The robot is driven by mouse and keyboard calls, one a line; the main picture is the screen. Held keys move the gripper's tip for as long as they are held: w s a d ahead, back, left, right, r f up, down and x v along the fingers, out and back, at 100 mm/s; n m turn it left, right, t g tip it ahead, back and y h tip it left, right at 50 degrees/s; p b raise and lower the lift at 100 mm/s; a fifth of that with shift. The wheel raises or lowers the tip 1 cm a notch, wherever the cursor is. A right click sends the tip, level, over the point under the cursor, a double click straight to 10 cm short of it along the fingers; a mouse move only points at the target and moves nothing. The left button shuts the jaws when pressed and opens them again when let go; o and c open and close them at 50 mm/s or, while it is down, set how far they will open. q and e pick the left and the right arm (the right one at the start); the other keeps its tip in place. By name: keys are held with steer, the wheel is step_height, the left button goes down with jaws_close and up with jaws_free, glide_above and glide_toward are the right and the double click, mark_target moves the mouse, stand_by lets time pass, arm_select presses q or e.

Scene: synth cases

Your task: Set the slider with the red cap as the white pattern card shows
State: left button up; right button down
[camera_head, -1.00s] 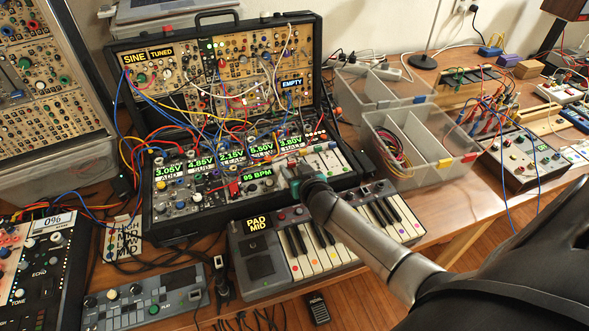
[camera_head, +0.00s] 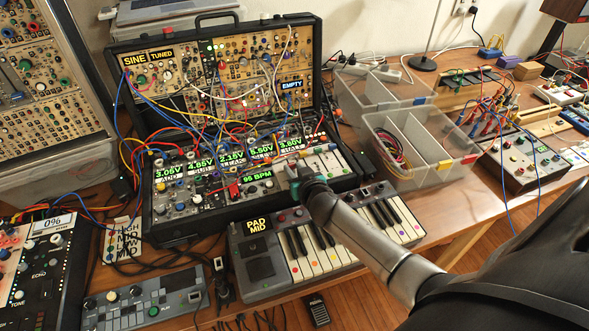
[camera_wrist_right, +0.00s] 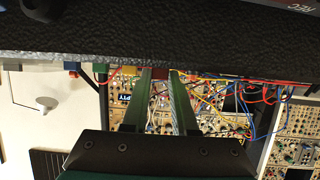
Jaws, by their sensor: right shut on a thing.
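The white pattern card (camera_head: 122,240) lies on the table left of the open synth case (camera_head: 160,228). Its black printed lines seem to read HIGH, MID, LOW, MID; the top one is partly covered by cables. The slider panel (camera_head: 322,163) is at the right of the case's lower half. My right gripper (camera_head: 292,172) reaches down onto this panel's left part and is shut on a slider cap. The fingers hide that cap in the head view, and its colour is unclear. In the right wrist view, the gripper (camera_wrist_right: 161,74) is beside several coloured caps, including a green one (camera_wrist_right: 100,70). My left gripper is out of view.
Many patch cables (camera_head: 215,125) hang over the case's left and middle. A keyboard (camera_head: 320,240) marked PAD MID stands in front, under my right arm. A clear divided bin (camera_head: 470,160) with cables is to the right. Little table is free around the case.

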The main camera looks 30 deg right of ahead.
mark_target(290, 160)
stand_by(0.9)
steer(key=w, duration=0.1)
steer(key=w+b, duration=0.1)
steer(key=w, duration=0.1)
steer(key=shift+w+d, duration=0.2)
steer(key=shift+d, duration=0.15)
steer(key=shift+w, duration=0.15)
steer(key=shift+d, duration=0.1)
steer(key=c, duration=0.7)
jaws_free()
steer(key=shift+w, duration=0.1)
steer(key=shift+p+v, duration=2.05)
steer(key=shift+v, duration=5.6)
